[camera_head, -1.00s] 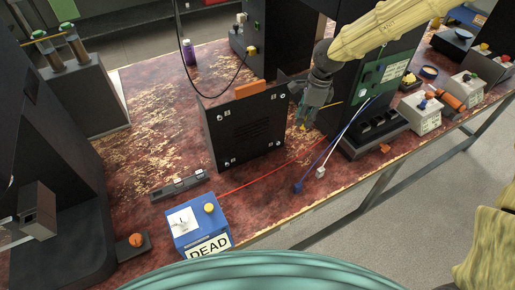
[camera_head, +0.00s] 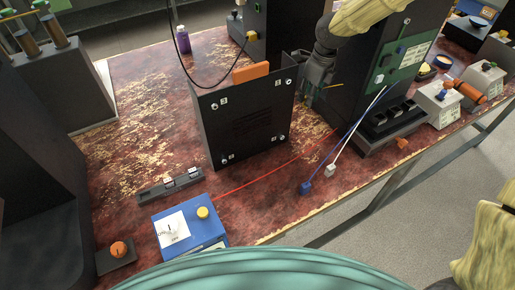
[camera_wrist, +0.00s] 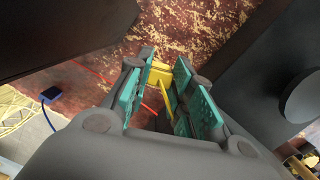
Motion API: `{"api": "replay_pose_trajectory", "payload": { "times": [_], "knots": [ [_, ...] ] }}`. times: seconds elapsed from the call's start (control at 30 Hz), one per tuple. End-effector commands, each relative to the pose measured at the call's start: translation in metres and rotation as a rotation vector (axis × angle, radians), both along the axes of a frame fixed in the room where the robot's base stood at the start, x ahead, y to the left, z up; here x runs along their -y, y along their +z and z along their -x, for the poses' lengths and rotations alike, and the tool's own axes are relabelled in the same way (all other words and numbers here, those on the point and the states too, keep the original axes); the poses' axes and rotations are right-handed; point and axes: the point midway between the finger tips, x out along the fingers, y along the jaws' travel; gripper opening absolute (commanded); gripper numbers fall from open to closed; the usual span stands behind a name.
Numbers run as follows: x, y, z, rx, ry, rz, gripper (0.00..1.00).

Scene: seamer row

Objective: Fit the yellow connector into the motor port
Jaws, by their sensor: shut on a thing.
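In the wrist view, my gripper (camera_wrist: 160,88) is shut on the yellow connector (camera_wrist: 161,72), which sits between its green-padded fingers. A thin yellow piece trails from the connector toward the palm. In the head view, my gripper (camera_head: 311,92) hangs above the table just right of the upright black panel (camera_head: 250,120); the connector is too small to make out there. I cannot pick out the motor port with certainty in either view.
A dark cabinet (camera_head: 365,65) stands close to the right of my gripper. Blue (camera_head: 305,188) and white (camera_head: 330,170) plugs on leads lie near the table's front edge. A red wire (camera_head: 270,168) crosses the table. A blue switch box (camera_head: 190,230) stands at front left.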

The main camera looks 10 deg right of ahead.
Motion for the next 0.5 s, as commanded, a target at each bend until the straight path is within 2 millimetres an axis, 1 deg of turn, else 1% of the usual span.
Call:
{"api": "replay_pose_trajectory", "payload": {
  "times": [0.17,0.4,0.5],
  "knots": [
    [0.004,-0.013,0.002,-0.002,-0.005,0.001,0.06],
    [0.008,-0.051,0.003,-0.003,-0.009,0.003,0.06],
    [0.007,-0.061,0.003,0.000,-0.009,0.001,0.06]
  ]
}}
